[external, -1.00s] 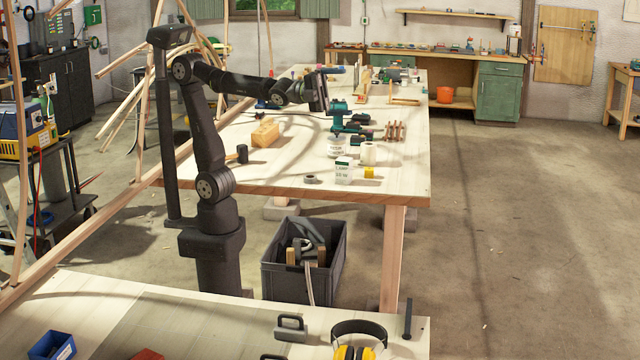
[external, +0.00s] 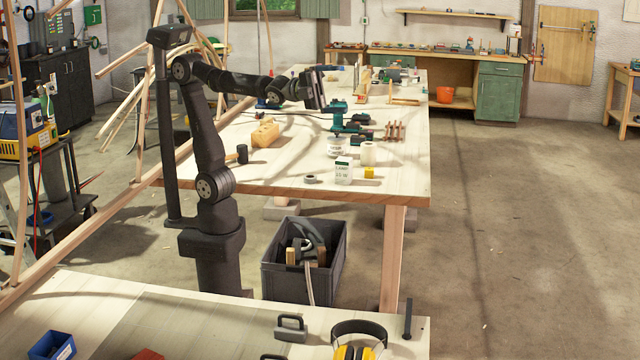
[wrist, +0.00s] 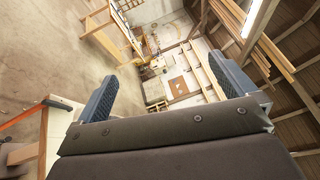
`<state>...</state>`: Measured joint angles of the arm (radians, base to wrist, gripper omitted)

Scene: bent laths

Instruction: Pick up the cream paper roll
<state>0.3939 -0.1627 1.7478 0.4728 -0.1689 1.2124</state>
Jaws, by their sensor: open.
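The cream paper roll (external: 368,154) stands upright on the long wooden table, near its right side. A white tub (external: 337,147) and a white labelled carton (external: 343,171) stand beside it. My gripper (external: 318,88) is raised above the table, to the left of and behind the roll in the picture, apart from it. In the wrist view the two fingers of my gripper (wrist: 165,88) are spread, with nothing between them. That view looks across the room, and the roll does not show there.
A small yellow block (external: 370,172) lies just in front of the roll, with a grey tape ring (external: 310,179) to the left. Green power tools (external: 345,125) and a slatted wooden piece (external: 395,132) lie behind. A mallet (external: 242,153) and wooden block (external: 265,133) are at left.

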